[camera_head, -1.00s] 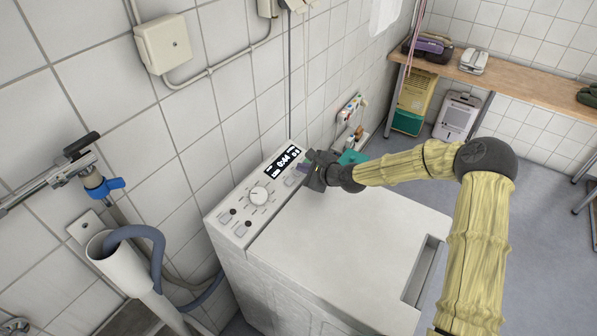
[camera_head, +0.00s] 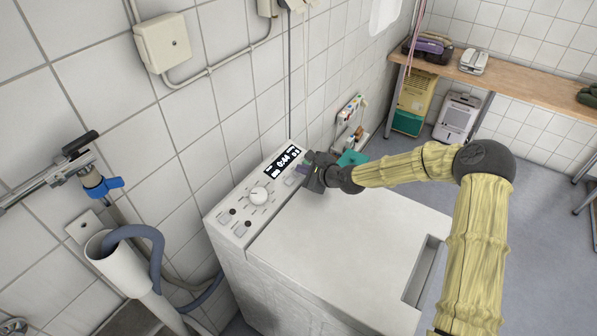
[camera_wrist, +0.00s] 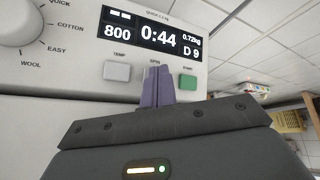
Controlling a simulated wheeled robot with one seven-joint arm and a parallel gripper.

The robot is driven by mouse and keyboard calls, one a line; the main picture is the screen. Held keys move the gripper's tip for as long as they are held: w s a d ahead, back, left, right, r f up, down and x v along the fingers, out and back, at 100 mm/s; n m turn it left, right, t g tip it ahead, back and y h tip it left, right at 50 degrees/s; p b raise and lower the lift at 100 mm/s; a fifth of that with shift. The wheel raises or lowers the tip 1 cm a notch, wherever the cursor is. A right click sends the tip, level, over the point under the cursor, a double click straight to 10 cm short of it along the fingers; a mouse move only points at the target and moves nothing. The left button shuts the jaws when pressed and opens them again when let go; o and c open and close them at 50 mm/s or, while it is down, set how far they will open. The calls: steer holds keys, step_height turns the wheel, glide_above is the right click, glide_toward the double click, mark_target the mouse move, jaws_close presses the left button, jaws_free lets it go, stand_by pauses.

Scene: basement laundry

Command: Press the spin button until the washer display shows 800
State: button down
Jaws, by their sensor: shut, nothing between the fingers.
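The white washer (camera_head: 330,245) stands against the tiled wall, with its control panel along the back edge. Its display (camera_head: 284,161) is lit. In the wrist view the display (camera_wrist: 152,36) reads 800 at the left, 0:44 in the middle, and 0.72 kg and D 9 at the right. My gripper (camera_head: 303,168) is over the panel just below the display. In the wrist view my gripper's purple fingers (camera_wrist: 156,76) are shut and empty, in front of the SPIN label. They hide the spin button, and I cannot tell whether they touch it.
The grey TEMP button (camera_wrist: 117,71) is just left of the fingers, and the green START button (camera_wrist: 188,82) is just right. The program dial (camera_head: 258,196) is further left on the panel. A drain pipe with a grey hose (camera_head: 140,236) stands left of the washer.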

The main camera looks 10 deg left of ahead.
steer(key=shift+d+r+p, duration=0.2)
steer(key=shift+r+p, duration=0.35)
steer(key=shift+r, duration=0.15)
steer(key=shift+s+d+r+p, duration=0.1)
steer(key=shift+d+r+p, duration=0.1)
steer(key=shift+r+p, duration=0.55)
steer(key=shift+s+d+r+p, duration=0.1)
steer(key=shift+d+r+p, duration=0.25)
steer(key=shift+r, duration=0.55)
steer(key=shift+s+d+r+p, duration=0.1)
steer(key=shift+r+p, duration=0.6)
steer(key=shift+r, duration=0.15)
steer(key=shift+f, duration=0.1)
